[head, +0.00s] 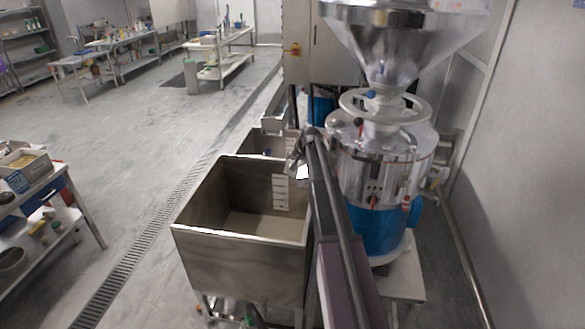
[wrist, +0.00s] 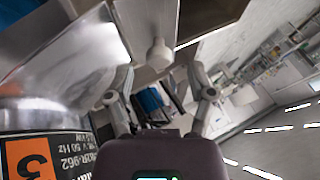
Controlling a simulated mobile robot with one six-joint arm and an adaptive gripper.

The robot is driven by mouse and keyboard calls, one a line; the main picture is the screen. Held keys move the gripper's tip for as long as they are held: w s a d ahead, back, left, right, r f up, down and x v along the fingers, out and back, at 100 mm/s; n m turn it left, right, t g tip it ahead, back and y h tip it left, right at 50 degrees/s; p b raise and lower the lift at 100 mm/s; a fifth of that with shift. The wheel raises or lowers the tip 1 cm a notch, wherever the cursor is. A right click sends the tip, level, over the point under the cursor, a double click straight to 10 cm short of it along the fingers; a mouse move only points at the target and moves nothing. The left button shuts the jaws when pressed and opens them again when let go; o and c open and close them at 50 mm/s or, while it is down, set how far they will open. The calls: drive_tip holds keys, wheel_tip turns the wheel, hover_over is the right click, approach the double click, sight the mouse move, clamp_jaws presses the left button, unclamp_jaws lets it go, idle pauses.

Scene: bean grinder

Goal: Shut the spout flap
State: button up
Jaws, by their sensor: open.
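The grinder (head: 385,165) stands right of centre in the head view, with a steel hopper on top and a blue lower body. Its labelled side (wrist: 45,150) fills the left of the wrist view. In the wrist view, a pale rounded knob (wrist: 159,53) hangs below a grey metal piece, which looks like the spout flap or spout; I cannot tell which, nor the flap's angle. My gripper (wrist: 160,76) is open, with one finger on each side of the knob and visible gaps to both. In the head view my arm hides most of the spout area.
A deep steel bin (head: 205,262) stands left of my arm, with another behind it. A wall (head: 530,170) closes off the right. Worktables stand at the back left, and a loaded table (head: 50,195) stands at the left edge. The floor between is clear.

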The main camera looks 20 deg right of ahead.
drive_tip(key=shift+b+x, duration=0.45)
drive_tip(key=shift+x, duration=0.3)
